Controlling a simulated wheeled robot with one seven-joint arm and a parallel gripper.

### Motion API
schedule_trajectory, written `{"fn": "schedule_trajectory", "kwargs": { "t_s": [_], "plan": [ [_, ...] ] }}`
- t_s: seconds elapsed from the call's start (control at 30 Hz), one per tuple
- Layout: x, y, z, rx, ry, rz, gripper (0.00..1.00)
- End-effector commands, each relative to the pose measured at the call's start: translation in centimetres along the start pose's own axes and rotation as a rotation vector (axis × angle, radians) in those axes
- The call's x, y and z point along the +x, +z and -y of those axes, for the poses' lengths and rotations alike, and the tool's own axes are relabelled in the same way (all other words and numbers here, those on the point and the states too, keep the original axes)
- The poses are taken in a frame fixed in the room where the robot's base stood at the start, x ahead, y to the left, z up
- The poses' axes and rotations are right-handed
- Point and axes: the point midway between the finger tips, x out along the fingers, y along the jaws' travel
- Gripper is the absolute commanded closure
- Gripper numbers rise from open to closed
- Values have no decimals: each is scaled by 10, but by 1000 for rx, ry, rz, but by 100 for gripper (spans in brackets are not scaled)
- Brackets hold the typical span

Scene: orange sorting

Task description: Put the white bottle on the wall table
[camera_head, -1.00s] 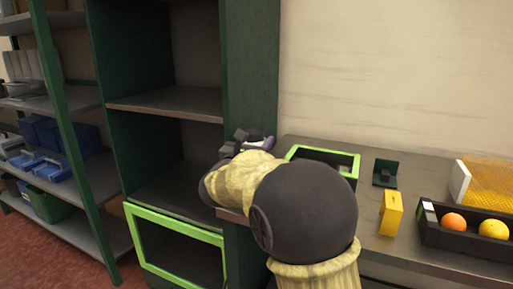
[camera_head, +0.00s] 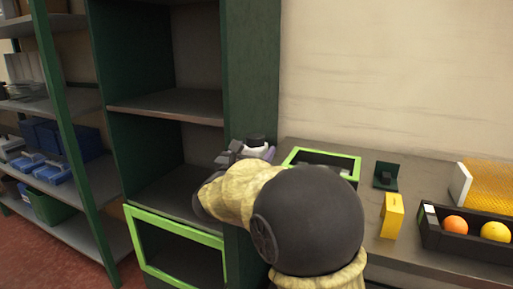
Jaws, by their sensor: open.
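The wall table (camera_head: 421,180) is a grey-brown top along the wall at the right. My gripper (camera_head: 240,151) is open, small and partly hidden behind my forearm, at the left end of the table beside the green cabinet post. A small white patch with a dark top (camera_head: 257,148) shows at the gripper; I cannot tell whether it is the white bottle or part of the gripper. No white bottle shows clearly elsewhere.
On the table are a green-rimmed bin (camera_head: 350,166), a dark green stand (camera_head: 386,175), a yellow block (camera_head: 391,215), a black tray (camera_head: 460,244) with an orange and a yellow ball, and a yellow mesh crate (camera_head: 490,187). A green shelf unit (camera_head: 170,107) stands left.

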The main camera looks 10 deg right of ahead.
Motion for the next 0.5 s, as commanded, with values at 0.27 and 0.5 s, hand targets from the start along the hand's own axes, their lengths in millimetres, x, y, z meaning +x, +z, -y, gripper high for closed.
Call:
{"fn": "schedule_trajectory", "kwargs": {
  "t_s": [0.27,0.5],
  "plan": [
    [-57,0,-1,0,5,-1,26],
    [-89,0,0,0,2,1,26]
  ]
}}
